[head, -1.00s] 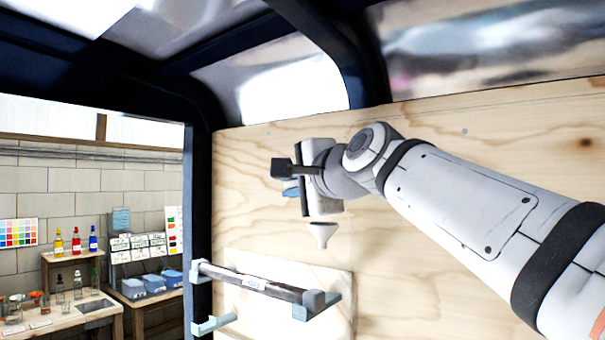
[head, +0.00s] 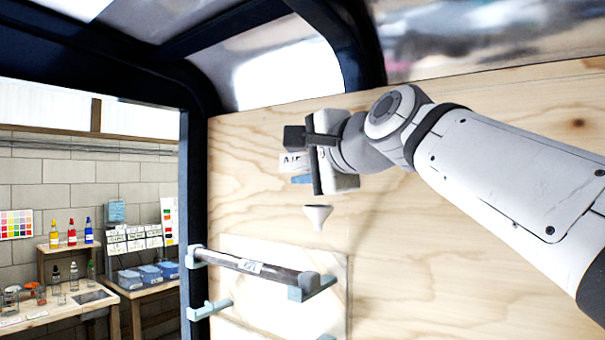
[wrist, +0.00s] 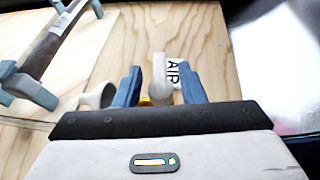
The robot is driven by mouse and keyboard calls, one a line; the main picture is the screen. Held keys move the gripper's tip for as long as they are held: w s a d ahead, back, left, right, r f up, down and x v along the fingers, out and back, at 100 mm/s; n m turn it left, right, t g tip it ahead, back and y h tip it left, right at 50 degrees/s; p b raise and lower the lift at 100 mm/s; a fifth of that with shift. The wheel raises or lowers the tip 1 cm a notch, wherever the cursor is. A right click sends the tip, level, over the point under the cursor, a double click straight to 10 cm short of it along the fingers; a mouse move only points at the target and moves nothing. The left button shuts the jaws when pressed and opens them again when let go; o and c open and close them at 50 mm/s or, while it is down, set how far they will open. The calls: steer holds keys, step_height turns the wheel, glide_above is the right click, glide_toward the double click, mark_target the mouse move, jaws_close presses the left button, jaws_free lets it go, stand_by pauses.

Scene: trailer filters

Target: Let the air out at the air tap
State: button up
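The air tap (wrist: 159,72) shows in the wrist view as a pale rounded piece with a little yellow at its base. A white label reading "AIR" (wrist: 174,72) is beside it on the plywood wall, and part of this label also shows in the head view (head: 291,162). My gripper (wrist: 158,84) is open, with one blue finger on each side of the tap and visible gaps between. Whether the tap lies fully between the fingertips in depth is unclear. In the head view my gripper (head: 302,160) is close to the wall and hides the tap.
A white funnel (head: 318,215) is on the wall just below my gripper. Lower down, a dark tube (head: 245,266) lies across pale blue holders on a white panel. A dark frame post (head: 194,200) borders the opening at left, with benches and bottles beyond.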

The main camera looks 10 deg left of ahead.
mark_target(292, 165)
steer(key=shift+b+v, duration=0.35)
steer(key=shift+v, duration=1.35)
steer(key=shift+w+a+p, duration=0.3)
steer(key=shift+a+p, duration=0.05)
steer(key=shift+p, duration=0.05)
steer(key=p+x, duration=0.2)
steer(key=x, duration=0.5)
steer(key=shift+f, duration=0.15)
steer(key=shift+d, duration=0.1)
steer(key=shift+c, duration=0.4)
jaws_close()
